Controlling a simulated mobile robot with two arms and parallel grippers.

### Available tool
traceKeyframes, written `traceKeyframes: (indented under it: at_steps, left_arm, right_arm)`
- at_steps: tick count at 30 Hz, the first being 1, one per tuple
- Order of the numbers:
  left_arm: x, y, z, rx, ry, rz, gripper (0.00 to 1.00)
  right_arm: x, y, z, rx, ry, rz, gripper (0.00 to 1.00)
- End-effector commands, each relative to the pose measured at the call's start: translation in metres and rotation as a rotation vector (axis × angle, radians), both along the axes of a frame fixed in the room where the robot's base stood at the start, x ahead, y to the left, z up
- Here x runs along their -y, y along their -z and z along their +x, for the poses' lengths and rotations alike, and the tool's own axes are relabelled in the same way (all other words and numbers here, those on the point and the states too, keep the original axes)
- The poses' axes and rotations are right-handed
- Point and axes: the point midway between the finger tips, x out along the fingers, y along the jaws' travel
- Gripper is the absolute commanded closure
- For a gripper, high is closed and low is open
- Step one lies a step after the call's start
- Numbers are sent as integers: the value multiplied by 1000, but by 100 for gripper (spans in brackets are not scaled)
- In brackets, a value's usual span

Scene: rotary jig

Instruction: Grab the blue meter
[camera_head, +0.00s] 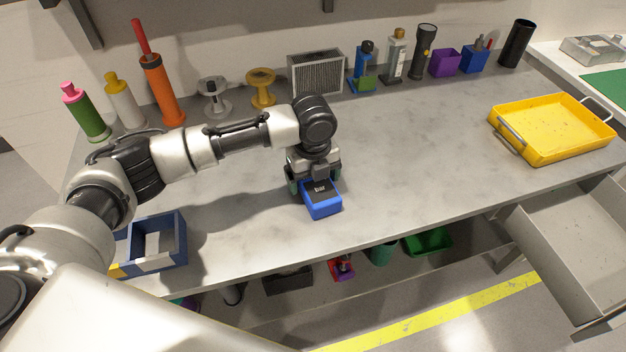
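The blue meter (323,206), a small blue block with a dark display on top, is near the front edge of the grey workbench (420,165). My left gripper (314,187) points down right at the meter, with its fingers spread to either side of the meter's back part. The gripper and wrist hide that back part. I cannot tell whether the fingers touch the meter or whether it rests on the bench. My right gripper is not in view.
A yellow tray (552,153) stands at the right and a blue open box (181,243) at the front left. Bottles, spools, a grey vent box (316,72) and small bins line the back. An open grey drawer (570,245) juts out at right. The middle right is clear.

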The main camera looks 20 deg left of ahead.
Motion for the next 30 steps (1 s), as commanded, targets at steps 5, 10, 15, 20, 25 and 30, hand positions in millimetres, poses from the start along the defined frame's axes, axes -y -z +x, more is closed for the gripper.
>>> traceKeyframes:
  at_steps: [5, 10, 15, 20, 25, 30]
  left_arm:
    - [0, 0, 0, 0, 0, 0, 40]
    - [0, -1, 0, 1, 0, 0, 58]
    - [0, -1, 0, 1, 0, 0, 58]
    - [0, -8, 1, 2, -1, -1, 58]
    - [1, -30, 1, 4, -1, -2, 58]
    - [23, -54, 9, 4, 3, -5, 58]
  right_arm:
    - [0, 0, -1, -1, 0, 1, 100]
    - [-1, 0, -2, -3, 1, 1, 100]
    - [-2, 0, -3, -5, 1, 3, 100]
    - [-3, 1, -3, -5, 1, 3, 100]
    - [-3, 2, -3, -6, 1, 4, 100]
    - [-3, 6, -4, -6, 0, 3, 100]
